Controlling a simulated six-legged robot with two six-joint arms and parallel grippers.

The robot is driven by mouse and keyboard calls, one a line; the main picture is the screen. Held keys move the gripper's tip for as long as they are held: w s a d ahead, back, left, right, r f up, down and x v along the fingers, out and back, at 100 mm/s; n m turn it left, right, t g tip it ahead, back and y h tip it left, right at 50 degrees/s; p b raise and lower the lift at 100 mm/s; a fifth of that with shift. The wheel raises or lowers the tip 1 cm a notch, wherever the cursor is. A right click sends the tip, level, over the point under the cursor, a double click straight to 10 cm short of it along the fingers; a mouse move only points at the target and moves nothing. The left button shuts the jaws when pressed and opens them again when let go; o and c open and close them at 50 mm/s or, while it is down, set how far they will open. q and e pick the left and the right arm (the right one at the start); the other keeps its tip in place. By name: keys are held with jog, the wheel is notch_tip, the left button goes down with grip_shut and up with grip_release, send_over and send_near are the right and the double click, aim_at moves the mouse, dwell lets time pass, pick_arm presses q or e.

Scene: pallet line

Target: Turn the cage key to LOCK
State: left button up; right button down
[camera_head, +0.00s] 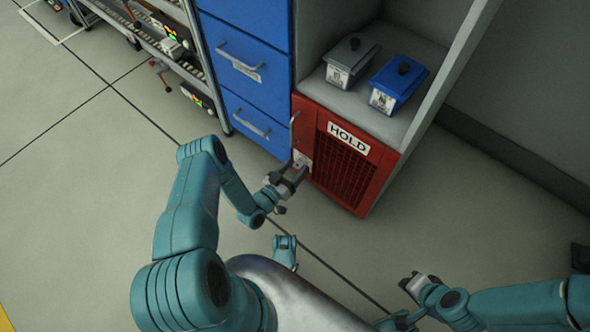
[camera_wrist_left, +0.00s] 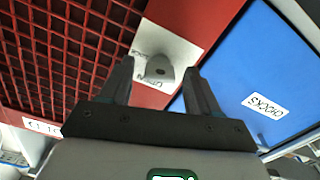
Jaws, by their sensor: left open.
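The red cage (camera_head: 340,185) with a HOLD label sits low in the cabinet. Its white lock plate (camera_head: 303,157) is on the door's left edge. In the left wrist view the plate (camera_wrist_left: 180,48) carries small upside-down lettering I cannot read surely, and a grey rounded key knob (camera_wrist_left: 159,68) with a dark spot. My left gripper (camera_head: 293,174) is at the plate. Its open fingers (camera_wrist_left: 160,75) stand either side of the knob, apart from it as far as I can see. My right gripper (camera_head: 412,284) hangs empty at lower right, its opening unclear.
A grey-lidded bin (camera_head: 350,62) and a blue-lidded bin (camera_head: 398,84) stand on the shelf above the cage. Blue drawers (camera_head: 250,90) with handles adjoin it on the left. A wire rack (camera_head: 165,45) stands farther left.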

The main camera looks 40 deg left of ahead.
pick_arm(q)
jog(key=shift+w, duration=0.15)
jog(key=c, duration=1.1)
jog(key=shift+o, duration=0.3)
jog(key=m, duration=0.3)
jog(key=shift+m+p, duration=0.3)
jog(key=o, duration=1)
jog(key=shift+o, duration=0.2)
